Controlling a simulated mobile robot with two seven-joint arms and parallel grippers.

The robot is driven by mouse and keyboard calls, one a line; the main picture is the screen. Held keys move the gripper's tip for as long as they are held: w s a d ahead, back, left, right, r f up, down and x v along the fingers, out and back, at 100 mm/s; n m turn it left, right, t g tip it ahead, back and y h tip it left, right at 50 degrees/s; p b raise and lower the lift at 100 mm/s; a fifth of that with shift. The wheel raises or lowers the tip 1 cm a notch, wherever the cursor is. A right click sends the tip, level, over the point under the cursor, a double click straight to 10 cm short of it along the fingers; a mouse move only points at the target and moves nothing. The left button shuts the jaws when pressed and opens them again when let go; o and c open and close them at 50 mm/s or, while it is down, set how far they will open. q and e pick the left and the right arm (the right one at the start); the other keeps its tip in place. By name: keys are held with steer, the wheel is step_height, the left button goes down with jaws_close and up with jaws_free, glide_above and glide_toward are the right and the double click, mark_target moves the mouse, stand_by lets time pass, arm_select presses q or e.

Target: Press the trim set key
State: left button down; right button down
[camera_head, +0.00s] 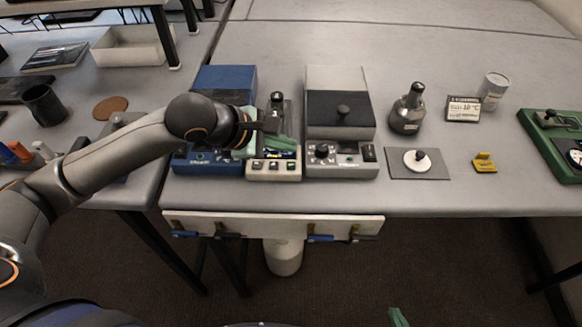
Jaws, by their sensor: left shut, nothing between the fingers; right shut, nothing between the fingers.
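A small beige device (273,175) with a lit display and a row of small keys (274,165) stands near the table's front edge. The key labels are too small to read, so I cannot tell which one is the trim set key. My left gripper (282,143), with green fingertips, is shut and empty. It is over the back of the beige device, behind the keys, and partly hides the display; I cannot tell whether it touches. Only the green tip of my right gripper (398,317) shows at the bottom edge, away from the table.
A blue device (208,162) stands left of the beige one, and a grey-and-black device (340,172) with a knob stands right. A white rail (275,224) hangs along the front edge.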

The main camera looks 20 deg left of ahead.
mark_target(291, 166)
arm_select(q)
step_height(291, 166, down, 3)
steer(key=b, duration=0.2)
steer(key=shift+b, duration=0.3)
stand_by(1.7)
steer(key=shift+f+b, duration=0.35)
steer(key=shift+b, duration=0.4)
steer(key=shift+f+b, duration=0.4)
steer(key=shift+b, duration=0.15)
stand_by(0.3)
steer(key=shift+r, duration=0.15)
steer(key=shift+r+p, duration=0.3)
steer(key=shift+r, duration=0.35)
steer(key=shift+r, duration=0.15)
